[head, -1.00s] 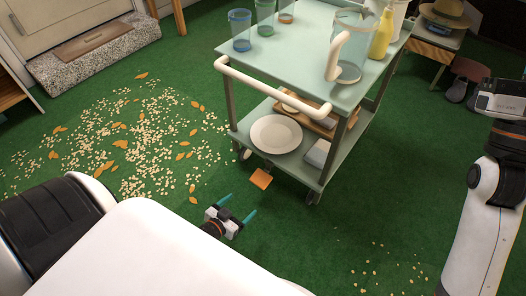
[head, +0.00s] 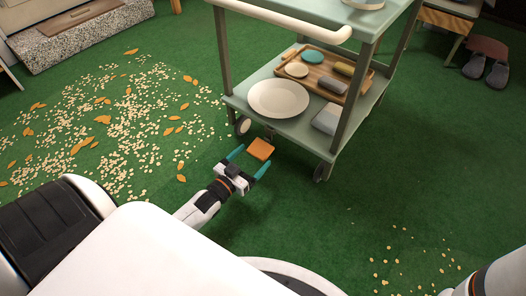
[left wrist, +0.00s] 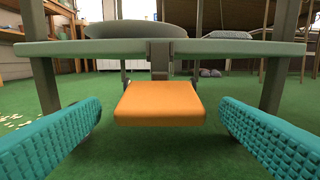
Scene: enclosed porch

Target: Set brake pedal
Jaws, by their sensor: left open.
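The brake pedal is an orange plate (head: 260,149) at the lower front edge of the pale green cart (head: 297,124). In the left wrist view the orange pedal (left wrist: 160,103) hangs from a grey bracket under the cart's lower shelf (left wrist: 100,48), tilted slightly toward me. My left gripper (head: 249,162) is low over the floor just in front of the pedal. Its teal fingers are open, one on each side of the pedal and apart from it (left wrist: 159,130). My right gripper is out of view; only part of my right arm shows at the lower right.
The lower shelf holds a white plate (head: 279,98), a wooden tray (head: 325,72) with small items and a folded grey cloth (head: 327,118). Cart wheels (head: 243,125) flank the pedal. Petals and leaves (head: 110,130) litter the green floor at left. Slippers (head: 497,73) lie at far right.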

